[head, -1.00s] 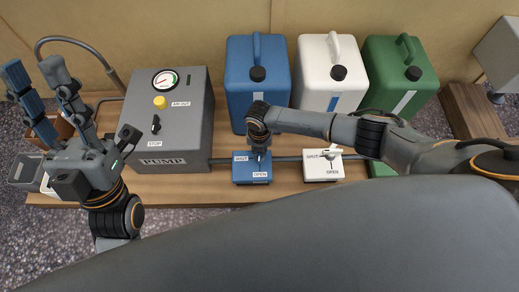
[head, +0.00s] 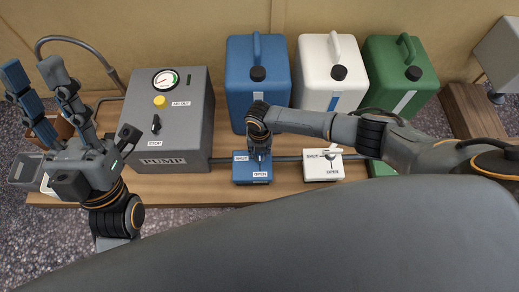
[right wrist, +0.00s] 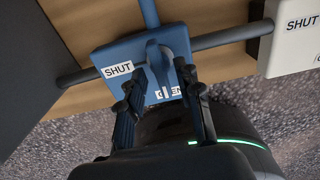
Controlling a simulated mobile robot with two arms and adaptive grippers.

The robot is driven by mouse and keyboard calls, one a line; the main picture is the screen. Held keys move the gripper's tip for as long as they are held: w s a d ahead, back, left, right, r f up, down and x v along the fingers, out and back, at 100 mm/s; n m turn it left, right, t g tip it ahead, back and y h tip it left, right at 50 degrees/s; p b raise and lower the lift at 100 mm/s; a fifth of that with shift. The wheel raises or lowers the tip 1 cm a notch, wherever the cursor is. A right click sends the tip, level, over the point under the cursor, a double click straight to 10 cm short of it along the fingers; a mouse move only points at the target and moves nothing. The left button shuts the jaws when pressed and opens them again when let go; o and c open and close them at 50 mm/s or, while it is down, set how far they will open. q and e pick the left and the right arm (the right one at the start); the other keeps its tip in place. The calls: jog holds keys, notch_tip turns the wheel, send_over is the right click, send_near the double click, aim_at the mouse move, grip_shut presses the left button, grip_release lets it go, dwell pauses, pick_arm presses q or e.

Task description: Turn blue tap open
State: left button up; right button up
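The blue tap (head: 252,179) is a blue box on the pipe, labelled SHUT and OPEN, in front of the blue canister. My right gripper (head: 259,150) is over it from above and hides most of its lever in the head view. In the right wrist view the blue lever (right wrist: 159,58) stands between the two fingers of my right gripper (right wrist: 164,76), which are apart, with visible room around it. The lever's lower end overlaps the middle of the OPEN label. My left gripper (head: 32,68) is raised at the far left, fingers spread and empty.
A white tap (head: 322,172) sits just right on the same pipe (head: 222,160). The grey pump box (head: 185,105) stands left. Blue (head: 240,90), white (head: 312,75) and green (head: 385,70) canisters stand behind. Bare wood lies in front of the pump.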

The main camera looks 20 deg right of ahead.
jog(key=shift+w+r, duration=0.1)
jog(key=shift+r, duration=0.35)
notch_tip(320, 180, up, 11)
dwell(0.3)
dwell(0.3)
